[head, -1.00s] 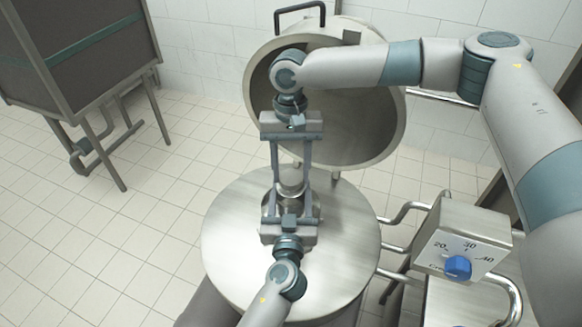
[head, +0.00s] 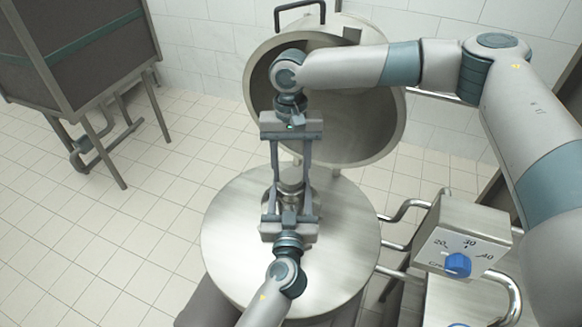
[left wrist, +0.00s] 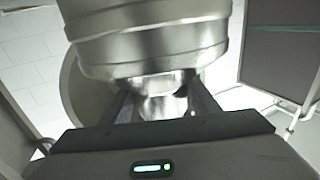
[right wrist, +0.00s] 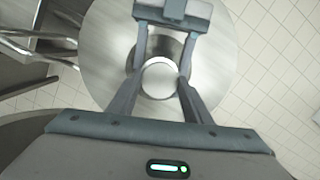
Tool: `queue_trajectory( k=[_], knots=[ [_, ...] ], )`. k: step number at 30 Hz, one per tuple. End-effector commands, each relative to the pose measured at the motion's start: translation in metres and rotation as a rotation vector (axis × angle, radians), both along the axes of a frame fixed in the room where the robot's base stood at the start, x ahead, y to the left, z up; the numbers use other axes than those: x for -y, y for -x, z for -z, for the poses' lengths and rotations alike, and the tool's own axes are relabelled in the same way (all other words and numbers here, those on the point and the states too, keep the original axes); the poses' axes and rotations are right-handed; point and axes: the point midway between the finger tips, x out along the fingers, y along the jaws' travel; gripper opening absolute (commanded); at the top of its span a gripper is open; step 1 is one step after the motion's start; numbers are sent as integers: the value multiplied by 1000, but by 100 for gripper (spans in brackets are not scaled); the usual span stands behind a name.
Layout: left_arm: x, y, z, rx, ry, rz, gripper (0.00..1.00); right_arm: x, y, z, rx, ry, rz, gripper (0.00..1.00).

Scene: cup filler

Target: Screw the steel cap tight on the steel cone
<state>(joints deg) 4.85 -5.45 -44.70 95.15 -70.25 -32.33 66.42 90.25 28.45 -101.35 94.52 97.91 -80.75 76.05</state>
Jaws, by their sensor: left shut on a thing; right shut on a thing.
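The steel cap (right wrist: 160,79) shows as a bright round disc in the right wrist view, between the fingers of my right gripper (head: 291,172). My right gripper is shut on it from the far side. The steel cone (right wrist: 163,47) shows as a darker ring around and beneath the cap. My left gripper (head: 290,198) is shut on the cone from the near side. In the left wrist view a ribbed steel body (left wrist: 150,40), which seems to be the cone, fills the top. The cap is over the cone; the fingers hide the joint, so its tightness cannot be told.
A round steel table top (head: 345,235) lies under both grippers. Behind it stands an open round steel lid or vessel (head: 375,130). A control box with a blue knob (head: 457,264) and bent pipes are at the right. A dark cabinet (head: 85,45) stands far left.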

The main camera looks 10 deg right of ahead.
Motion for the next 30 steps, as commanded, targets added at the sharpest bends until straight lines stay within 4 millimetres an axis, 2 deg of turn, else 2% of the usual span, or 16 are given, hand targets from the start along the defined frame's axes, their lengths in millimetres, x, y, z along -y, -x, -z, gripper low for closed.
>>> queue_trajectory(
  k=[1, 8, 9, 14, 20, 30],
  knots=[
    [-1, 2, 9, -13, -5, -1, 15, 0, 0, 2, 0, 0, 0, 21],
    [-1, 2, 9, -14, -6, -1, 15, 0, 0, 6, 0, 0, 0, 21],
    [-1, 2, 9, -14, -6, -1, 0, 0, 0, 6, 0, 0, 0, 21],
    [-1, 2, 9, -14, -6, -1, 0, 0, 0, 6, 0, 0, 38, 21],
    [-1, 2, 9, -14, -6, -1, 0, 1, 1, 6, 0, -2, 255, 21],
    [-1, 2, 9, -14, -5, -1, 0, 2, 2, 6, -1, -2, 760, 21]
  ],
)
